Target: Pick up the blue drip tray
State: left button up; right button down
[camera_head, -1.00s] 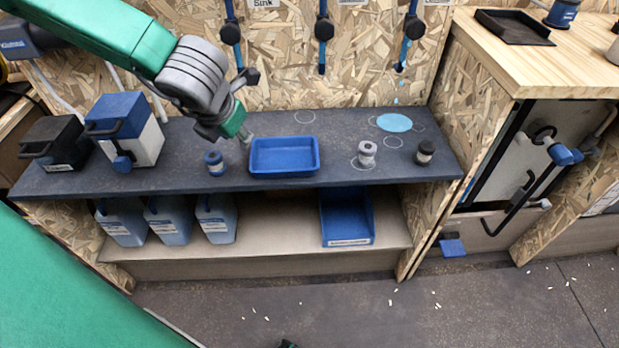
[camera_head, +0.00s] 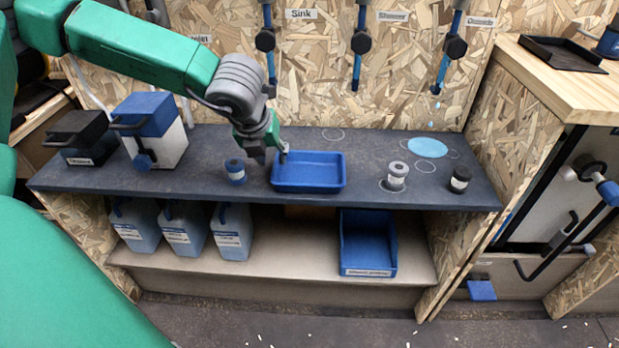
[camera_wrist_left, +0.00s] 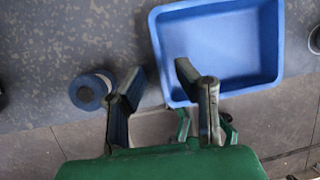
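The blue drip tray (camera_head: 308,186) is a shallow, empty rectangular tray on the dark counter. It also shows in the left wrist view (camera_wrist_left: 222,45), at top right. My left gripper (camera_head: 268,157) hangs at the tray's left end. In the left wrist view my left gripper (camera_wrist_left: 160,75) is open, with its fingertips apart. The tray's left wall appears between them, one finger over the inside and one outside. I cannot tell whether either finger touches it. My right gripper is not in view.
A small blue-topped pot (camera_head: 235,171) stands just left of my left gripper. A grey pot (camera_head: 397,178) and a black pot (camera_head: 460,180) stand right of the tray. A blue-and-white box (camera_head: 155,130) stands farther left. A blue bin (camera_head: 366,248) sits on the shelf below.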

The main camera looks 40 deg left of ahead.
aim_at(276, 166)
pick_arm(q)
jog(key=b+x, duration=0.2)
jog(key=x, duration=0.3)
jog(key=shift+s+d, duration=0.1)
jog(key=shift+r, duration=0.1)
grip_shut()
